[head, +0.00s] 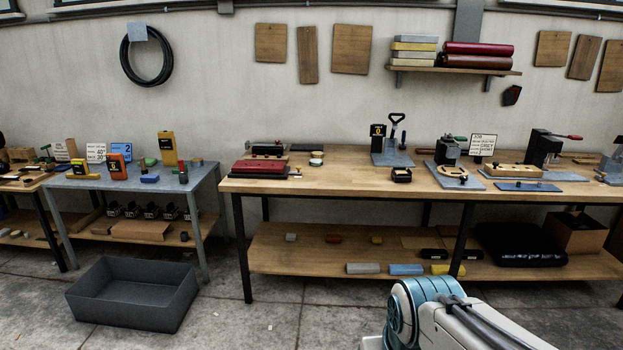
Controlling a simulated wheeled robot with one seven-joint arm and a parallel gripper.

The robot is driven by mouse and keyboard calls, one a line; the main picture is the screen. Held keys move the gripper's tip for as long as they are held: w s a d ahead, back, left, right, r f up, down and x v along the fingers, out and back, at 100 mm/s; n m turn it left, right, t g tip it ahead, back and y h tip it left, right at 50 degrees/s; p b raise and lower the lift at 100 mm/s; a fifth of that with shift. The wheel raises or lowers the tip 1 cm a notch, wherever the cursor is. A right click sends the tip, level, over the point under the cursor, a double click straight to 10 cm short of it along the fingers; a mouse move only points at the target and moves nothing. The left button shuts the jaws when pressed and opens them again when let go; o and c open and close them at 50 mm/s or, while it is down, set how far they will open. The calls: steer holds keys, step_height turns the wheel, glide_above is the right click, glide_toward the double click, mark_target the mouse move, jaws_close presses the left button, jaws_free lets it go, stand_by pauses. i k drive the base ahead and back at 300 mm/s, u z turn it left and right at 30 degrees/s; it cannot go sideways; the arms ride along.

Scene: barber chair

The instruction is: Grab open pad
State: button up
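A small black open-topped box (402,176) stands near the front edge of the long wooden workbench (335,177), about mid-bench; it may be the open pad, but it is too small to be sure. A dark red flat case (260,169) lies at the bench's left end. My arm shows at the bottom right, in front of the bench and below its top. My gripper is out of view, so its fingers and anything in them are hidden.
A grey metal table (140,178) with small tools stands left. An empty dark grey bin (133,293) is on the floor before it. Upright presses (388,150) stand at the bench's back.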

mark_target(398, 174)
steer(key=z, duration=0.15)
steer(key=i, duration=1.55)
steer(key=z, duration=0.45)
steer(key=i, duration=1.85)
steer(key=z, duration=0.3)
